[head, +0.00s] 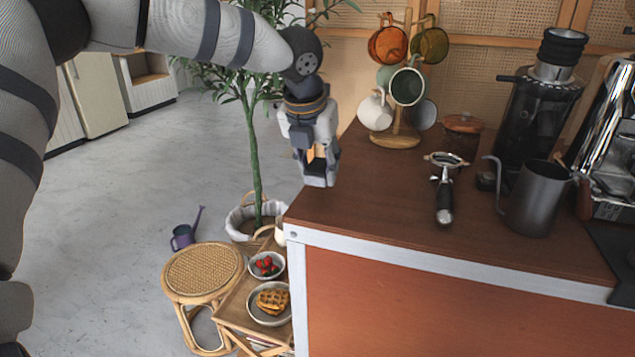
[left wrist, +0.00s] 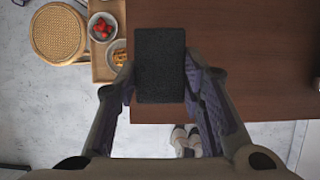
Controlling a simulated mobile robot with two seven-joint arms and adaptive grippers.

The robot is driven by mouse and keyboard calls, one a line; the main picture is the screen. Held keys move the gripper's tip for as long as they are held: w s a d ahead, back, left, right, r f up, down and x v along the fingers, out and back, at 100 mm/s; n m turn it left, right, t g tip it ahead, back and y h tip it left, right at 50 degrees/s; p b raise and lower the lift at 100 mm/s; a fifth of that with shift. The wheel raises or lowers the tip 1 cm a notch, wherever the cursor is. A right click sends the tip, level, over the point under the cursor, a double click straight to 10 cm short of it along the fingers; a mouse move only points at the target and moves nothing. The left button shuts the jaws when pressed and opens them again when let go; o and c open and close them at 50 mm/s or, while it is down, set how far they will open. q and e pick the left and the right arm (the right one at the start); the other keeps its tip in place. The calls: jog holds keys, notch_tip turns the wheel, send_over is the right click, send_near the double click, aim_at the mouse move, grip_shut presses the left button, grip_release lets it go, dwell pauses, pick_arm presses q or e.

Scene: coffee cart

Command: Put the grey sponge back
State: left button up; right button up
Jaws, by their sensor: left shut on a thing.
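The grey sponge (left wrist: 160,65) shows in the left wrist view as a dark, flat rectangular block between the two fingers. My left gripper (head: 318,172) is shut on it, with a finger at each side edge. In the head view the gripper points down at the left end of the brown counter (head: 390,215), and it hides most or all of the sponge. The wrist view shows the sponge over the counter's edge area; I cannot tell its exact height above the top. My right gripper is in neither view.
A wooden mug stand (head: 395,135) with several mugs stands behind, right of the gripper. A portafilter (head: 444,190), a dark pitcher (head: 537,200) and a grinder (head: 540,110) are farther right. Left and below are a rattan stool (head: 203,270) and a wooden tray (head: 235,305) with food bowls.

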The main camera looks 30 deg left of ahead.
aim_at(316, 182)
pick_arm(q)
jog(key=f, duration=0.4)
jog(key=shift+w+a, duration=0.2)
jog(key=shift+a, duration=0.1)
jog(key=shift+r, duration=0.1)
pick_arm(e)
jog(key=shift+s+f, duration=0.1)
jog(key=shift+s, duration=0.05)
pick_arm(q)
jog(key=shift+s, duration=0.1)
jog(key=o, duration=1)
jog(key=shift+f, duration=0.2)
jog(key=shift+r, duration=0.2)
jog(key=p+v, duration=0.1)
jog(key=v, duration=0.6)
jog(key=shift+w, duration=0.2)
jog(key=v, duration=0.5)
jog(key=shift+s, duration=0.15)
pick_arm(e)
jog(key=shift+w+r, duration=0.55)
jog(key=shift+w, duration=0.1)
